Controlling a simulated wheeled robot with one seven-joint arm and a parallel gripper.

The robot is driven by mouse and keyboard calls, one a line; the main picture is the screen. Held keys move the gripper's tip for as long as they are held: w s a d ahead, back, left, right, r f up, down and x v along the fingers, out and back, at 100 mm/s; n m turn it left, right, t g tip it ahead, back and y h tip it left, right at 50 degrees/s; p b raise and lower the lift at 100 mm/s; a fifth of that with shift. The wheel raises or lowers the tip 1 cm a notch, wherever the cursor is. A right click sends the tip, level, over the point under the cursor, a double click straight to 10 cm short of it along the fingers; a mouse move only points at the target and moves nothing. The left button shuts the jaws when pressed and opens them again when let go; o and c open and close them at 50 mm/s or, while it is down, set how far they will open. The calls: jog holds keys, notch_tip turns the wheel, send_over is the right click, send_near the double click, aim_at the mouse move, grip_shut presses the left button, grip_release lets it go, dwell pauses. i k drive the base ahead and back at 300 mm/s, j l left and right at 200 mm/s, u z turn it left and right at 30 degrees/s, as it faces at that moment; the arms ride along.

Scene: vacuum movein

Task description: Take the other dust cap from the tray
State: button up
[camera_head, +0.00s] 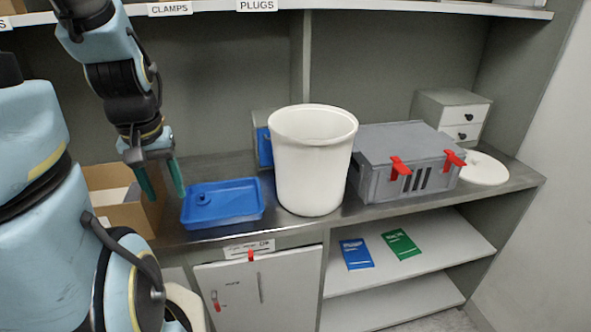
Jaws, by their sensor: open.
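A blue tray (240,213) sits on the grey counter, left of the white bin. Nothing shows between the fingers. No other cap can be made out.
A cardboard box (138,214) stands at the left, close behind my fingers. A tall white bin (310,165) stands right of the tray. A grey crate with red latches (405,150), a small drawer unit (452,115) and a white round lid (484,169) are farther right.

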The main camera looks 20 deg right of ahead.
aim_at(202, 199)
jog(key=k+j+u, duration=0.1)
jog(key=u, duration=0.25)
jog(key=j+u, duration=0.55)
jog(key=u, duration=0.2)
jog(key=k, duration=0.05)
